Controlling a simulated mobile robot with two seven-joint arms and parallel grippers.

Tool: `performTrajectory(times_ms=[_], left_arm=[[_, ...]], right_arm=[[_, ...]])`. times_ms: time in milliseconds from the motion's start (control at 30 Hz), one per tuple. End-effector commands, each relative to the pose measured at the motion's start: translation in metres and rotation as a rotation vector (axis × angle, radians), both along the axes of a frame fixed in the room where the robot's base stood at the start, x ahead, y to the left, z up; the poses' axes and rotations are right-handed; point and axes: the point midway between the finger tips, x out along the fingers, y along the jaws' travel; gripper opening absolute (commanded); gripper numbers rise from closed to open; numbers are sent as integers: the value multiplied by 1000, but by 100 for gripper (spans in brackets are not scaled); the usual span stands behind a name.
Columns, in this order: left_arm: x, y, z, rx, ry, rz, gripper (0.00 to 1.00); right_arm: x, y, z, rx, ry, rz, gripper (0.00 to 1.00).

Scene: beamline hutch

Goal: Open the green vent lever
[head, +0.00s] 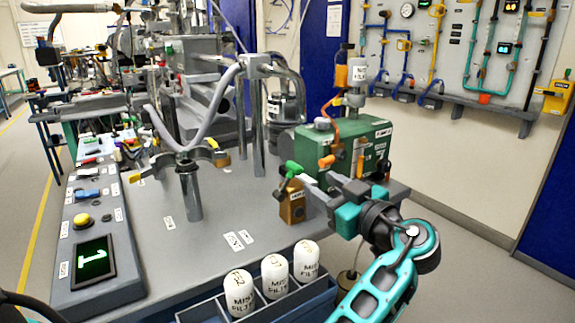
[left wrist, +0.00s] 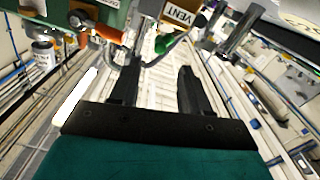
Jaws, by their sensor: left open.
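The green vent lever (head: 290,169) sits on top of a brass-coloured valve block (head: 292,208) at the right edge of the bench, in front of a green pump box. In the left wrist view the green lever (left wrist: 172,44) shows just beyond the fingertips, beside a VENT label (left wrist: 181,14). My left gripper (head: 310,192) is open and empty, close to the right of the lever and valve block. In the left wrist view its two dark fingers (left wrist: 156,78) are apart, with floor showing between them. I cannot tell whether a finger touches the lever. My right gripper is not in view.
The green pump box (head: 345,150) with an orange handle stands right behind the lever. White mist filter bottles (head: 275,275) stand in a blue-grey tray below. A metal post (head: 189,190) stands on the bench to the left. The bench middle is clear.

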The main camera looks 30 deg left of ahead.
Motion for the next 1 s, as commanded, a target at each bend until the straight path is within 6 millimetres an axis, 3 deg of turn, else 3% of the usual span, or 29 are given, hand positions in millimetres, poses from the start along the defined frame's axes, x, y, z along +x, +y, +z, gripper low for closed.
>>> performTrajectory(times_ms=[500, 700, 1000], left_arm=[[38, 92, 1, 2, 2, 1, 46], [44, 108, 0, 0, 3, 0, 46], [45, 110, 0, -1, 3, -1, 46]], right_arm=[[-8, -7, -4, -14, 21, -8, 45], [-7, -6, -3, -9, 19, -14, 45], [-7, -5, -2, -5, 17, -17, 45]])
